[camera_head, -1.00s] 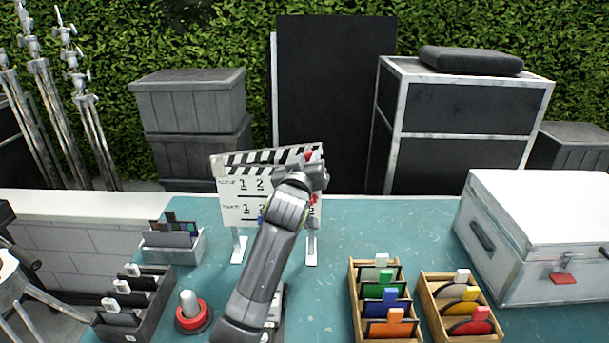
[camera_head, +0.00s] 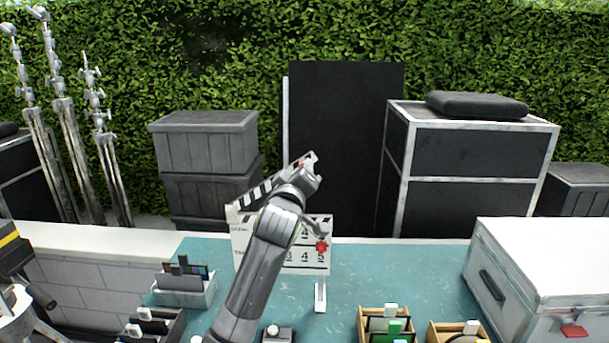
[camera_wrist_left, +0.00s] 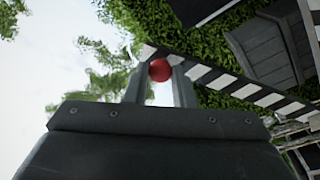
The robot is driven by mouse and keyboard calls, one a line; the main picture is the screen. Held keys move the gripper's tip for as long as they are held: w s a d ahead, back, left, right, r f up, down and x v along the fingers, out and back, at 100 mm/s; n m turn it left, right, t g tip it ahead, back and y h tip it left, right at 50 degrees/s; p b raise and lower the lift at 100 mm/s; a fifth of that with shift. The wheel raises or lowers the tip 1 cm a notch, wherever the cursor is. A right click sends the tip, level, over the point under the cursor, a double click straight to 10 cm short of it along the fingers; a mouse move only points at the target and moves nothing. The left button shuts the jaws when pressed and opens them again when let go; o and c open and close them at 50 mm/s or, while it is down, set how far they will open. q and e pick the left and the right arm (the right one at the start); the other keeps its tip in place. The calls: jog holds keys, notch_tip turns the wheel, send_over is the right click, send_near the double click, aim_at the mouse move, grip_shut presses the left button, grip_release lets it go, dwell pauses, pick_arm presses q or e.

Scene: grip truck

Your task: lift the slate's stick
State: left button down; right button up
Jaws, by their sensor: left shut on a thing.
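The slate (camera_head: 313,263), a white board with black figures, stands upright on the teal table, partly hidden behind my left arm. Its black-and-white striped stick (camera_head: 250,197) is tilted up to the right, its right end raised clear of the board. My left gripper (camera_head: 308,172) is at that raised right end. In the left wrist view the left gripper (camera_wrist_left: 162,88) is shut on a red ball (camera_wrist_left: 160,69) at the end of the striped stick (camera_wrist_left: 235,86). My right gripper is out of view.
A grey card holder (camera_head: 184,290) stands left of the slate. Wooden card boxes (camera_head: 372,315) stand at the front right. A large white case (camera_head: 545,270) fills the table's right side. The table right of the slate is clear.

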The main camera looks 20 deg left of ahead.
pick_arm(q)
jog(key=c, duration=1.2)
grip_release()
jog(key=shift+c, duration=0.2)
jog(key=s+d+f+b, duration=0.2)
jog(key=s+b, duration=0.3)
jog(key=s, duration=1.2)
